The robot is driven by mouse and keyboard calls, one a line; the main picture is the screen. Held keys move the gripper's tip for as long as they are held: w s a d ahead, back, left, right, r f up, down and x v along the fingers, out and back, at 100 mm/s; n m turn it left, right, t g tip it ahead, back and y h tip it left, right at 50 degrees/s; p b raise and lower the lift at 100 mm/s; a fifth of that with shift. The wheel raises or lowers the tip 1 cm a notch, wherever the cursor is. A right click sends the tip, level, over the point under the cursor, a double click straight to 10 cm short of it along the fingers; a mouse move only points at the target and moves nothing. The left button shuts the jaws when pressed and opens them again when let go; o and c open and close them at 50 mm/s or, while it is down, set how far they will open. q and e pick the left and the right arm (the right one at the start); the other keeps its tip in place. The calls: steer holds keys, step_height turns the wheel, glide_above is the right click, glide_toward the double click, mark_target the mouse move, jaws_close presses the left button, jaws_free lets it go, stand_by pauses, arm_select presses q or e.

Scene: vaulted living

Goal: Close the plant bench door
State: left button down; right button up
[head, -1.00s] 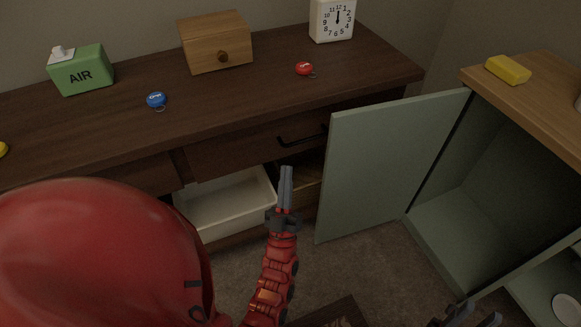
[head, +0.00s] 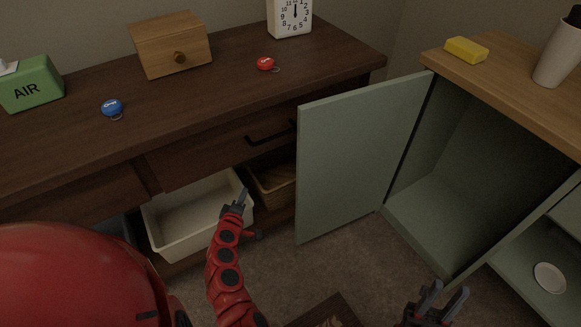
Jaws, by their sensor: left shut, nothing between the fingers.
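The plant bench is the wood-topped cabinet with a pale green interior (head: 422,215) at the right. Its green door (head: 352,160) stands wide open, its free edge reaching left in front of the dark sideboard. My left gripper (head: 241,196) is shut and empty, to the left of the door and apart from it, in front of a white bin. My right gripper (head: 440,297) is at the bottom right, below the cabinet opening. Its two fingers are spread apart with nothing between them. Neither gripper touches the door.
The dark sideboard (head: 215,105) holds a green AIR box (head: 29,88), a wooden drawer box (head: 172,46), a clock and two round tags. A white bin (head: 190,215) sits below. A yellow sponge (head: 466,50) and white cup (head: 558,55) stand on the bench top.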

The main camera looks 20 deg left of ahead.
arm_select(q)
steer(key=s+d+r+m+t+h, duration=0.15)
steer(key=d+r+m+h, duration=0.4)
steer(key=r+h, duration=0.7)
steer(key=w+d+r+n+y+b, duration=0.1)
steer(key=w+d+b, duration=0.1)
steer(key=w+d, duration=0.4)
steer(key=shift+d+r+t+b, duration=0.35)
steer(key=shift+d+t, duration=0.1)
steer(key=shift+d, duration=0.95)
steer(key=shift+n, duration=0.25)
